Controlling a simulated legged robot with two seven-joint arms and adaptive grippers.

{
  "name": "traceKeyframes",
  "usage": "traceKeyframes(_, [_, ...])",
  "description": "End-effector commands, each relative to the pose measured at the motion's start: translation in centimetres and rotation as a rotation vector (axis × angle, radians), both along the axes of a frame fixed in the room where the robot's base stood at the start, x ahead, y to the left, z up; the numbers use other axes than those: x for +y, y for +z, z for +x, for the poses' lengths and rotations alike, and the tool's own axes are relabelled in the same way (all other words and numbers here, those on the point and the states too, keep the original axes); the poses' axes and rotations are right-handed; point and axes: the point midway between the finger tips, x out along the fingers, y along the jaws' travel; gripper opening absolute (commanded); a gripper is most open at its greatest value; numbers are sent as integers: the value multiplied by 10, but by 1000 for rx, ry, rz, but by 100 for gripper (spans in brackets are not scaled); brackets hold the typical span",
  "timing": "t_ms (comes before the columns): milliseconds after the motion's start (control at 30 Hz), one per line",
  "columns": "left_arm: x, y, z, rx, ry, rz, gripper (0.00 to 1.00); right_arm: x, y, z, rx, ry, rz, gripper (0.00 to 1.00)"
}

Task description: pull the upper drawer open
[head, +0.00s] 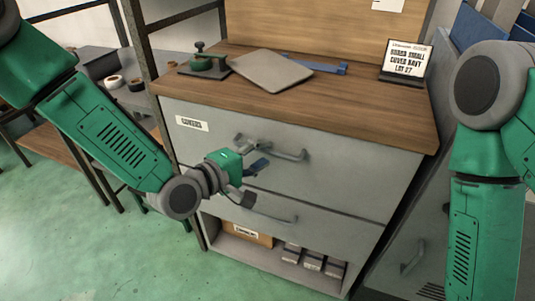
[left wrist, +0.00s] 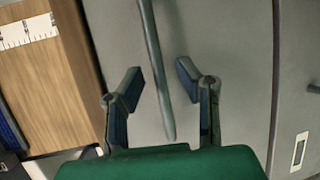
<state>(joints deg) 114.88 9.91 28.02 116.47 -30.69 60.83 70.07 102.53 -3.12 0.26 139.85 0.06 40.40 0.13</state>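The upper drawer (head: 350,180) has a plain grey front and looks shut in the cabinet, with a grey bar handle (head: 285,153) near its middle. My left gripper (head: 258,181) is open in front of the drawer, just below and left of the handle in the head view. In the left wrist view, the handle (left wrist: 155,70) runs between the two spread fingertips of the gripper (left wrist: 158,80), and its end shows. I see no finger touching it; the depth between them is hard to tell. My right arm is at the right edge, its gripper out of view.
The lower drawer (head: 340,232) has its own handle, with an open shelf of boxes below. The floor in front is clear.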

Motion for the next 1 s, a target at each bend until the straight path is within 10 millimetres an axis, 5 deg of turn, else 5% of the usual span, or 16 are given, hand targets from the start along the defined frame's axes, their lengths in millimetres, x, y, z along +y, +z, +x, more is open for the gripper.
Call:
traceKeyframes(500, [-14,-4,15,1,0,-1,31,0,-4,0,0,0,0,28])
traceKeyframes(600, [-14,-4,15,1,0,-1,0,0,-4,0,0,0,0,28])
traceKeyframes(1000, [-13,-5,13,4,0,1,0,0,-3,0,0,0,0,28])
